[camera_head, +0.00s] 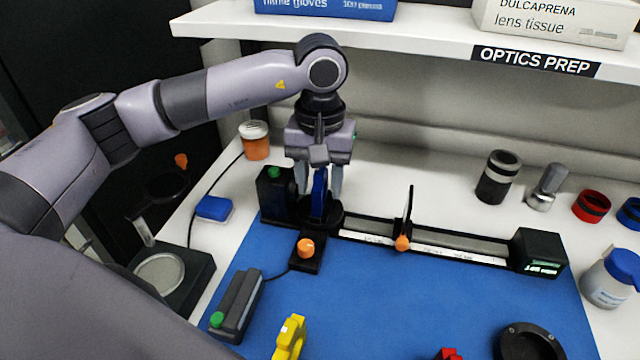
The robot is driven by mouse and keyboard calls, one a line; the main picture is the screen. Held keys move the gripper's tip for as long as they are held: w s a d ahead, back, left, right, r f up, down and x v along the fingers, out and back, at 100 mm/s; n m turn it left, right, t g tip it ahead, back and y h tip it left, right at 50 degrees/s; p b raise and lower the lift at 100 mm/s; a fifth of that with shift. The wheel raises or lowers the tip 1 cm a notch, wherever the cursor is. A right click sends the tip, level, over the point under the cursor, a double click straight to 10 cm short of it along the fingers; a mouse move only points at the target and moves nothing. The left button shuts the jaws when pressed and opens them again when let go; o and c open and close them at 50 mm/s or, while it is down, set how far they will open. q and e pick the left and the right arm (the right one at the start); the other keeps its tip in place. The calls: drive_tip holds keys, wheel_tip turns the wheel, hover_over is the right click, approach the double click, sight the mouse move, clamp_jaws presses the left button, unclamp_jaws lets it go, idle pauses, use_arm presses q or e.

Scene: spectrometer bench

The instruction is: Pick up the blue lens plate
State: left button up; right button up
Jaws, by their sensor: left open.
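The blue lens plate (319,192) stands upright at the left end of the black optical rail (465,244), next to a black box with a green button (271,196). My left gripper (319,188) reaches down over it from above. Its two fingers are apart, one on each side of the plate, and the gripper is open. Whether the fingers touch the plate cannot be told. The plate's upper part is partly hidden by the gripper. My right gripper is not in view.
A black upright plate with an orange knob (403,242) stands mid-rail; a display box (538,252) ends it. A yellow piece (289,338) and a black ring (529,345) lie on the blue mat (380,310). The shelf (420,38) overhangs behind.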

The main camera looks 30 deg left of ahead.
use_arm(q)
wheel_tip(320, 180, down, 2)
drive_tip(key=shift+f, duration=0.1)
clamp_jaws()
wheel_tip(320, 180, up, 12)
drive_tip(key=shift+b, duration=0.55)
wheel_tip(320, 180, up, 8)
drive_tip(key=p, duration=0.1)
drive_tip(key=shift+p, duration=0.3)
